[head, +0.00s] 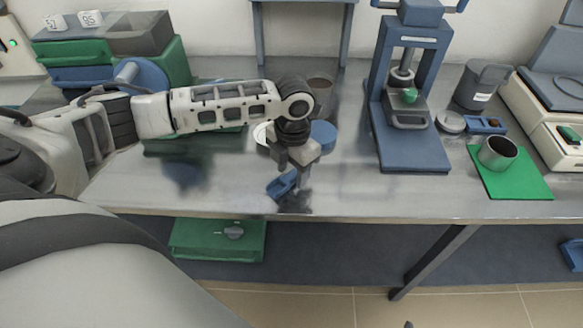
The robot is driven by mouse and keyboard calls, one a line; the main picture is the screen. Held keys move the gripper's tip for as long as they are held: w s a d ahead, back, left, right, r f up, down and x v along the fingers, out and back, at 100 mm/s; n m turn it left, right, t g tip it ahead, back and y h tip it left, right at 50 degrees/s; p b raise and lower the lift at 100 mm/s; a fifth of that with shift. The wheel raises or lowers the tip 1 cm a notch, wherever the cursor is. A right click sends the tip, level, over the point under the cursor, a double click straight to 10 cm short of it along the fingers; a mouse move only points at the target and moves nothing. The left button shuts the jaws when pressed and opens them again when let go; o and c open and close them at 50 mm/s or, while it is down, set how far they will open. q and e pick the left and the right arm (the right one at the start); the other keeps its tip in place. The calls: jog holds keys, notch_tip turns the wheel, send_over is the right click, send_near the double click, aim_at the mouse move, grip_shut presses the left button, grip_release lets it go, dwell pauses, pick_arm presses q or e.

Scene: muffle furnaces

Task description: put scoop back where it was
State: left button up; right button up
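A small blue scoop (281,185) is at the fingertips of my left gripper (294,169), low over the front middle of the metal table (345,190). The gripper points down and its fingers appear shut on the scoop's upper right end. The scoop's open end points down and to the left. I cannot tell whether the scoop touches the table. My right gripper is not in view.
A round blue object (323,134) and a grey cup (320,88) stand behind the gripper. A blue press (412,150) stands to the right. A metal beaker (498,152) sits on a green mat (520,186). The table is clear between gripper and press.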

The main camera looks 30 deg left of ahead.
aim_at(293, 174)
pick_arm(q)
jog(key=shift+r, duration=0.1)
notch_tip(293, 174, up, 12)
jog(key=shift+w, duration=0.2)
dwell(0.6)
